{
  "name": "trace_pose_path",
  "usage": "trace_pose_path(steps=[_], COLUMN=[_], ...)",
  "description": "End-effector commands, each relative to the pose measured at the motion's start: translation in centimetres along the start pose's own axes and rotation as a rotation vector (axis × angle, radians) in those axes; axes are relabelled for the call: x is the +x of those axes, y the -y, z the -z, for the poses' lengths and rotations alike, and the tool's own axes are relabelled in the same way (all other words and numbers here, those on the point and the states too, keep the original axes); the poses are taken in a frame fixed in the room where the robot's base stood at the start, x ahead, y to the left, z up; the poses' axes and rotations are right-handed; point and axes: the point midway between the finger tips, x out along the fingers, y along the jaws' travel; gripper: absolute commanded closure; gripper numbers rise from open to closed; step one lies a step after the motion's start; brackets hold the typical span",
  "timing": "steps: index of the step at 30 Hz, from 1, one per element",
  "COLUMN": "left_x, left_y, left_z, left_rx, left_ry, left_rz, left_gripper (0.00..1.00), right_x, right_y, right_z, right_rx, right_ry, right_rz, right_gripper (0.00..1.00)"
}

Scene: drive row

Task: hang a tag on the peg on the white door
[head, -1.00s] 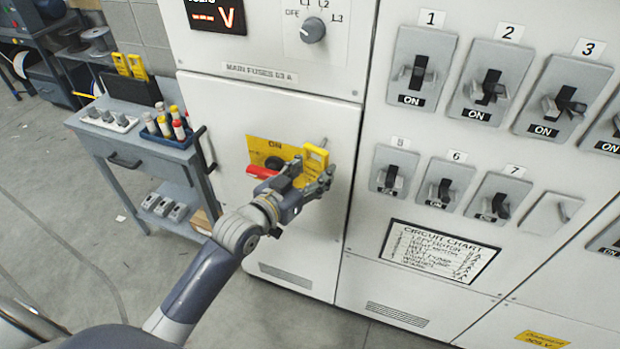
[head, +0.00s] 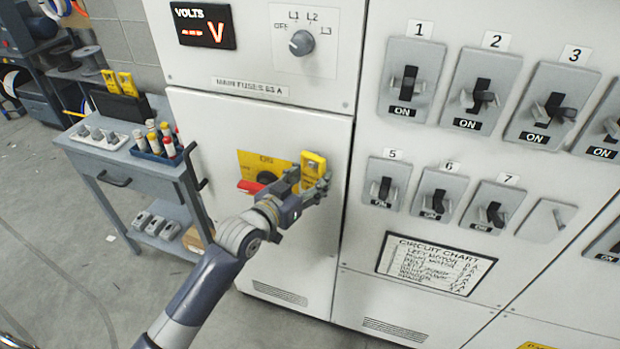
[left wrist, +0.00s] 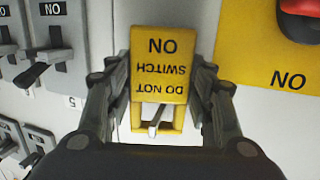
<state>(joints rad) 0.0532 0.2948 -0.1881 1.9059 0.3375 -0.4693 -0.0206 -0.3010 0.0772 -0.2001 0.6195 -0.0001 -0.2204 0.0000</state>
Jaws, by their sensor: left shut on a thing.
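A yellow tag (head: 314,164) reading "DO NOT SWITCH ON" is in front of the white door (head: 300,240); it shows large and upside down in the left wrist view (left wrist: 160,66). My left gripper (head: 308,187) is shut on its sides, one finger on each edge. The tag has a window at one end. The grey peg (left wrist: 157,119) shows in that window in the left wrist view; I cannot tell how far it reaches through. In the head view the peg is not clearly seen. My right gripper is not in view.
A yellow plate (head: 262,160) with a red handle (head: 250,187) is on the door beside the tag. Numbered switches (head: 410,80) stand out from the panel on the right. A grey cart (head: 140,170) with yellow tags in a black holder (head: 120,105) stands at left.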

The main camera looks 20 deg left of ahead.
Motion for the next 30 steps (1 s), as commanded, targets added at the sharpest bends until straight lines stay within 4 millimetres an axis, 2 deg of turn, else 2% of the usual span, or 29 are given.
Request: trace_pose_path(steps=[12, 13, 16, 26, 30], left_x=[-0.01, -0.01, -0.01, -0.04, -0.8], left_y=[0.01, 0.01, 0.0, 0.0, 0.02], left_z=[0.06, 0.06, 0.06, -0.01, -0.08], left_rx=[0.001, 0.001, 0.001, 0.001, 0.001], left_ry=[-0.001, -0.001, -0.001, 0.0, 0.001], left_rz=[0.0, 0.0, 0.0, 0.0, 0.0], left_gripper=[0.74, 0.49, 0.28, 0.28, 0.28], right_x=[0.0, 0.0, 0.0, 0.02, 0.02], right_y=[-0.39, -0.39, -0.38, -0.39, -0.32], right_z=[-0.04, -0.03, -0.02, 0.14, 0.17], right_rx=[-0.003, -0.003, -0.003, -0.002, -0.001], right_ry=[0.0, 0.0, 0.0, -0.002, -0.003], right_rz=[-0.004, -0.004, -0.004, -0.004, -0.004], right_gripper=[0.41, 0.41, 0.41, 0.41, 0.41])
